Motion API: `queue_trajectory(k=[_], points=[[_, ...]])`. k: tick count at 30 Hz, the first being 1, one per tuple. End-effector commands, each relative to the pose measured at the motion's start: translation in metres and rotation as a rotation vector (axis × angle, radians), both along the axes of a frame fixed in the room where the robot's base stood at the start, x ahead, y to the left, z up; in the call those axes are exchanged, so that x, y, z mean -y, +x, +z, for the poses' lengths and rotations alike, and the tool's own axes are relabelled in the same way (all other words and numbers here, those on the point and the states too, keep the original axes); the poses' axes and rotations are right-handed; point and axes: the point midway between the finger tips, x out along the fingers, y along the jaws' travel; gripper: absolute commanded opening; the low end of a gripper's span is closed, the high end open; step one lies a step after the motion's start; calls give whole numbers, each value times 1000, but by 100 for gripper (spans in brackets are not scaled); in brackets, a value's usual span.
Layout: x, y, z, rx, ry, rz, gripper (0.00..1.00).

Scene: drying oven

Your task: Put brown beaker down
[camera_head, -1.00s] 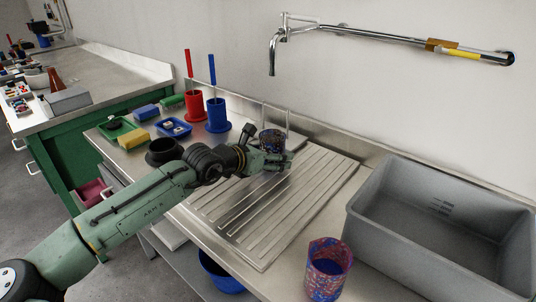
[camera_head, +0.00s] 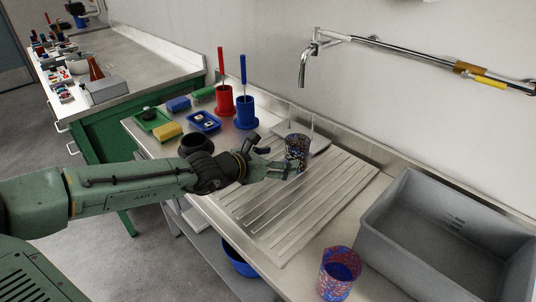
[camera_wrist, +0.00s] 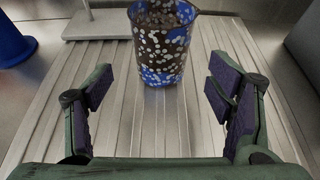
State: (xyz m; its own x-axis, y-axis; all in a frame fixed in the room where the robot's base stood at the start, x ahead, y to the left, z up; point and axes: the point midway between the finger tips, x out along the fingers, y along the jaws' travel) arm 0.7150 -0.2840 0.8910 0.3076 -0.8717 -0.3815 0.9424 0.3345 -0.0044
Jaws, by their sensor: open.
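The brown beaker (camera_head: 297,150) is dark brown with blue and white spots. It stands upright at the far end of the grooved steel draining board (camera_head: 325,205). In the wrist view the beaker (camera_wrist: 161,45) is straight ahead, beyond the fingertips and apart from them. My gripper (camera_head: 283,169) is open and empty, just left of the beaker in the head view. In the wrist view its two fingers (camera_wrist: 160,90) are spread wide with bare board between them.
A red and blue beaker (camera_head: 338,273) stands at the front of the counter, beside a grey basin (camera_head: 385,225). Red (camera_head: 224,100) and blue (camera_head: 246,112) holders stand behind. A tap (camera_head: 304,65) hangs above. The board's middle is clear.

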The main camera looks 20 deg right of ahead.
Motion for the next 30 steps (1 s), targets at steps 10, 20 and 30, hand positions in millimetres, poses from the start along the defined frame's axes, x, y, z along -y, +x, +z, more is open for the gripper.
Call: queue_trajectory(k=[10, 20, 30], points=[[-31, -11, 13, -4, 2, -3, 75], [-29, -14, 18, -9, -12, -9, 75], [59, -94, 183, -129, -429, -171, 75]])
